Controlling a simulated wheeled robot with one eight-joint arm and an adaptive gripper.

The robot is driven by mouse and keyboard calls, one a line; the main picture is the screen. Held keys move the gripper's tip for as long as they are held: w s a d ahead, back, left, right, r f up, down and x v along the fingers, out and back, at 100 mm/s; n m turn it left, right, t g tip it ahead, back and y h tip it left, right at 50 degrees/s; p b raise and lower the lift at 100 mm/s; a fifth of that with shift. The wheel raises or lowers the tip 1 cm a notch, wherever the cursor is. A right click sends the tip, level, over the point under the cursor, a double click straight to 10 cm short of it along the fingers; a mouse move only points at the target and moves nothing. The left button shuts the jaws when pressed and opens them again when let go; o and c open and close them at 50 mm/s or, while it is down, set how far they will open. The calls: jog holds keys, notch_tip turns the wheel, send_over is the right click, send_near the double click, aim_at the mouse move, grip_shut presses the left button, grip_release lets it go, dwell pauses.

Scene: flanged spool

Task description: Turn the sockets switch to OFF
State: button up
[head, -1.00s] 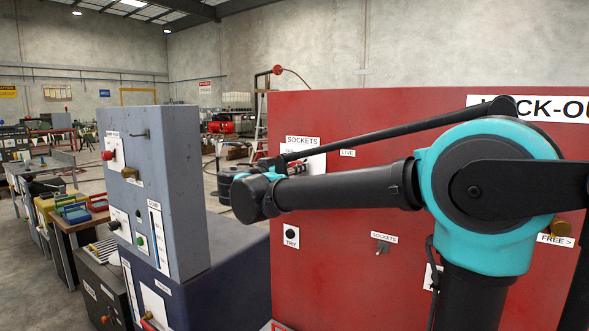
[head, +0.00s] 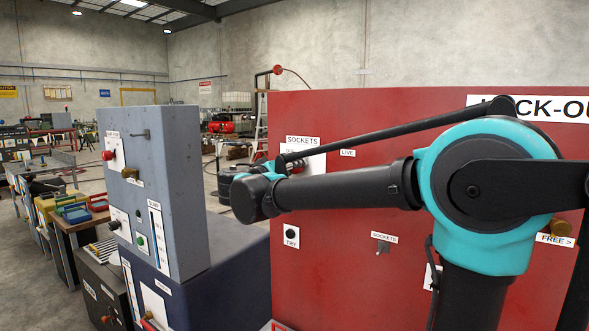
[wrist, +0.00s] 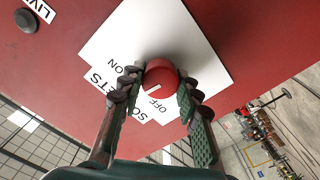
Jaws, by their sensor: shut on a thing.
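The sockets switch is a round red knob (wrist: 161,75) on a white plate (wrist: 125,30) with ON and OFF printed on it. My gripper (wrist: 161,84) is shut on the knob, one finger on each side. A white mark on the knob's near rim shows close to the word OFF; I cannot tell whether it lines up exactly. In the head view the white sockets plate (head: 300,141) shows at the red panel's upper left, and my arm hides most of the knob.
The red panel (head: 335,260) fills the right side. It carries a TRY button (head: 291,233), a small sockets toggle (head: 382,247) and a LIVE label (head: 347,153). A grey cabinet (head: 165,195) stands close by on the left.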

jog(key=n, duration=0.4)
jog(key=shift+n, duration=0.3)
jog(key=n, duration=0.4)
jog(key=shift+n, duration=0.4)
jog(key=o, duration=1.2)
jog(key=shift+c, duration=0.2)
jog(key=shift+a, duration=0.1)
jog(key=v, duration=1.2)
jog(key=shift+f, duration=0.1)
